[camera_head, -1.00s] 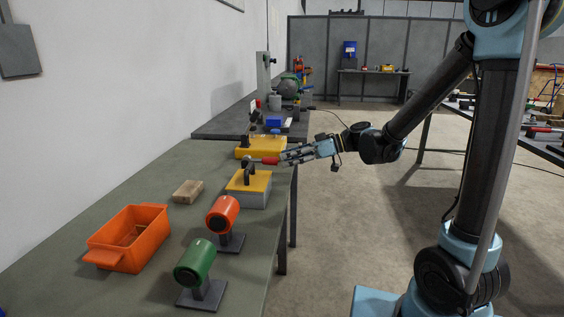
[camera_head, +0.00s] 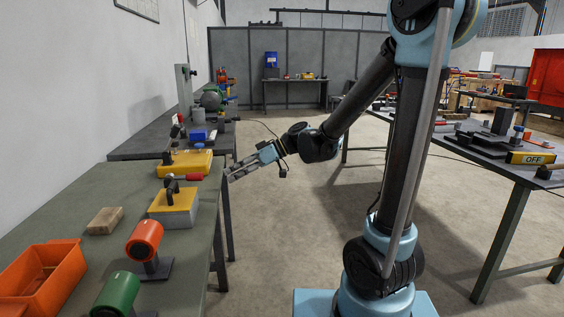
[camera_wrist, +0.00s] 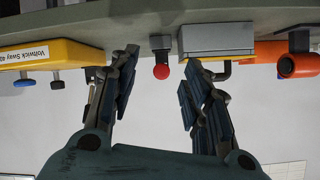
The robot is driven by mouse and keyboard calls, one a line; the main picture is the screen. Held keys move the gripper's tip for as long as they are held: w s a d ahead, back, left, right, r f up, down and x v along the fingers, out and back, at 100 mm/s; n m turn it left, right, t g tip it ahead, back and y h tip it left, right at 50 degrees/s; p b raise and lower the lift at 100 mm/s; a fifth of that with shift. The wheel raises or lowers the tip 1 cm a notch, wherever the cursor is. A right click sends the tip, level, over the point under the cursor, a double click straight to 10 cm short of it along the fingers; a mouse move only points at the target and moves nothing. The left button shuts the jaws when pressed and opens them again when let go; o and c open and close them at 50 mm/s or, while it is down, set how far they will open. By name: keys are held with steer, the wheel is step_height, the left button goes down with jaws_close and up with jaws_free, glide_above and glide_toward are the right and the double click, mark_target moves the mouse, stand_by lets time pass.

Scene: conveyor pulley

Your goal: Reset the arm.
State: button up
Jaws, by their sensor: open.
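The gripper appears apart from the bench.
On the bench are an orange bin (camera_head: 72,272), a wooden block (camera_head: 104,220), an orange roller (camera_head: 145,240), a green roller (camera_head: 117,293) and a yellow box (camera_head: 184,163). Another table (camera_head: 533,176) stands at the right. The floor between is clear.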

steer(key=s+d+f+m+t+h, duration=0.1)
steer(key=s+d+f+m+h, duration=0.3)
steer(key=d, duration=0.9)
steer(key=s+d+f+m+t+h, duration=0.2)
steer(key=s+d+f+m+h, duration=0.2)
steer(key=d, duration=0.9)
steer(key=s+d+f+m+t+h, duration=0.1)
steer(key=s+d+f+m+h, duration=0.3)
steer(key=d+m, duration=0.4)
steer(key=d+f, duration=0.1)
steer(key=d, duration=0.4)
steer(key=shift+s+d+m+t+h, duration=0.25)
steer(key=shift+d+m+t+h, duration=0.05)
steer(key=shift+d+t, duration=0.1)
